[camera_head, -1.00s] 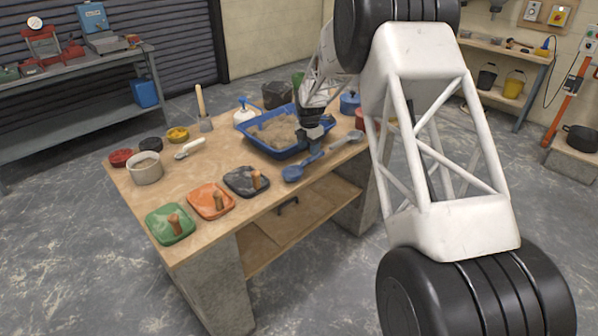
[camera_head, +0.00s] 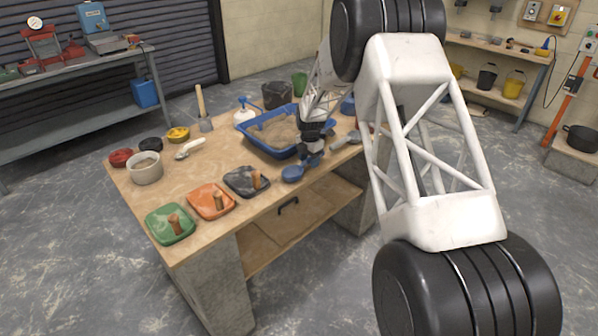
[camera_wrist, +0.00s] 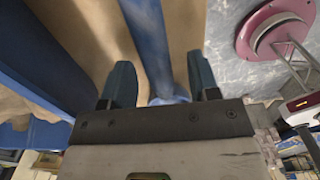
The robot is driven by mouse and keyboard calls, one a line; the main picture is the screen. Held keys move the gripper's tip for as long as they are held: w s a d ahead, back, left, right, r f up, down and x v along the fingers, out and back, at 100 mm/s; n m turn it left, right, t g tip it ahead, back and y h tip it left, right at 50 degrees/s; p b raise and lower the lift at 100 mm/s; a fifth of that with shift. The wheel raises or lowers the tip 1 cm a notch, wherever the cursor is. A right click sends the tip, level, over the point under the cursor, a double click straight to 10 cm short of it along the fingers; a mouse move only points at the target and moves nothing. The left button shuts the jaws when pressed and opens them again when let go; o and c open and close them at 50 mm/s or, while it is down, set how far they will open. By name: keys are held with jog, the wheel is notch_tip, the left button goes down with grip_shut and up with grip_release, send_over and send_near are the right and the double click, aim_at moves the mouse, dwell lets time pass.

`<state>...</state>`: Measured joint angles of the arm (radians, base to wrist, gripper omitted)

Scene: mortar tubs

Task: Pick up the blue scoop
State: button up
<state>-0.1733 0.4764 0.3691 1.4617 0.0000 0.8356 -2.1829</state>
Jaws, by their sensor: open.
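The blue scoop (camera_head: 292,173) lies on the wooden table, near its front edge and in front of the blue tub. My gripper (camera_head: 312,160) is low over its handle, just right of the bowl, and hides most of the handle in the head view. In the wrist view the scoop's long blue handle (camera_wrist: 147,40) runs between the two fingers of my gripper (camera_wrist: 160,82). The fingers are apart, with a gap visible on each side of the handle.
The blue tub (camera_head: 248,143) of sand stands close behind the gripper. A grey scoop (camera_head: 347,140) lies to the right. A grey pot (camera_head: 146,175) stands at the far left.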

jog(key=shift+f, duration=0.65)
jog(key=shift+c, duration=0.3)
grip_shut()
